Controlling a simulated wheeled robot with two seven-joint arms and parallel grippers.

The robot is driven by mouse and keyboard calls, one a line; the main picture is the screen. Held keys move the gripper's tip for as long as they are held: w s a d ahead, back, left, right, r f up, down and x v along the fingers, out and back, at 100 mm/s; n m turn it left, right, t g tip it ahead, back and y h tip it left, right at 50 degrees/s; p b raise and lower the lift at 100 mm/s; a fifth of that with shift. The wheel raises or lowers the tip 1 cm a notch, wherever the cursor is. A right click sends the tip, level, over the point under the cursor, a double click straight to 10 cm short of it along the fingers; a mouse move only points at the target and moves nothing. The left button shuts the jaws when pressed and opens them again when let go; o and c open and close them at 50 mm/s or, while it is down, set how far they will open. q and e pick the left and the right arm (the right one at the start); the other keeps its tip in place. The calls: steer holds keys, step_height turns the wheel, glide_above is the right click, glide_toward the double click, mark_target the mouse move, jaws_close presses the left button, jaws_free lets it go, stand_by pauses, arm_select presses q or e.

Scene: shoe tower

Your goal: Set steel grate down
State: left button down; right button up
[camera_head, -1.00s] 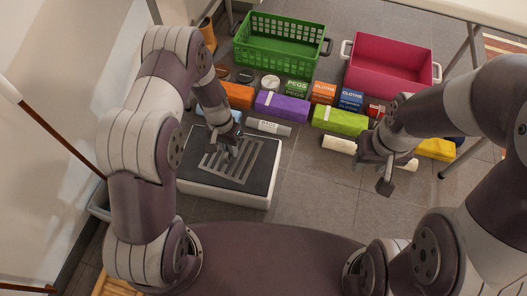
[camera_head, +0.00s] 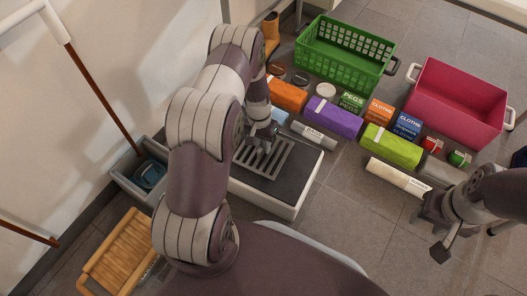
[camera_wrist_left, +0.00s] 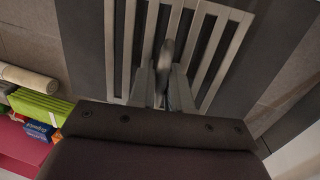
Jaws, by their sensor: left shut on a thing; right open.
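The steel grate (camera_head: 275,169) is a grey slotted plate over the dark top of a low white-sided platform (camera_head: 304,176). I cannot tell whether it touches the platform top or hangs slightly above it. My left gripper (camera_head: 263,143) is shut on the grate from above, and my forearm hides part of its left side. In the left wrist view the grate's bars (camera_wrist_left: 128,50) run up from my left gripper's fingers (camera_wrist_left: 164,84), which close around a middle bar. My right gripper (camera_head: 441,232) is open and empty over the floor at the right.
Behind the platform lie a grey roll (camera_head: 315,136), a purple pack (camera_head: 333,118), a green pack (camera_head: 391,146) and a cream roll (camera_head: 398,178). A green basket (camera_head: 343,55) and a red bin (camera_head: 455,105) stand farther back.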

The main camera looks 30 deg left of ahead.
arm_select(q)
step_height(320, 180, down, 3)
steer(key=shift+r+b, duration=0.2)
steer(key=shift+b, duration=0.25)
steer(key=shift+r, duration=0.25)
steer(key=shift+f, duration=0.15)
steer(key=c, duration=1.1)
jaws_free()
steer(key=shift+o, duration=0.2)
step_height(320, 180, up, 12)
steer(key=w+a+f+p, duration=0.1)
steer(key=a+p, duration=0.1)
steer(key=p, duration=0.6)
steer(key=s+d+r+t+y, duration=0.1)
steer(key=s+d+r, duration=0.15)
steer(key=r, duration=0.45)
steer(key=s+d+r, duration=0.1)
steer(key=d+r, duration=0.3)
steer(key=r, duration=0.3)
steer(key=s+d+r+t, duration=0.1)
steer(key=s+d+r, duration=0.3)
steer(key=s+r, duration=0.3)
steer(key=s, duration=0.4)
steer(key=shift+r+y, duration=0.3)
steer(key=shift+r, duration=0.05)
arm_select(e)
step_height(320, 180, up, 6)
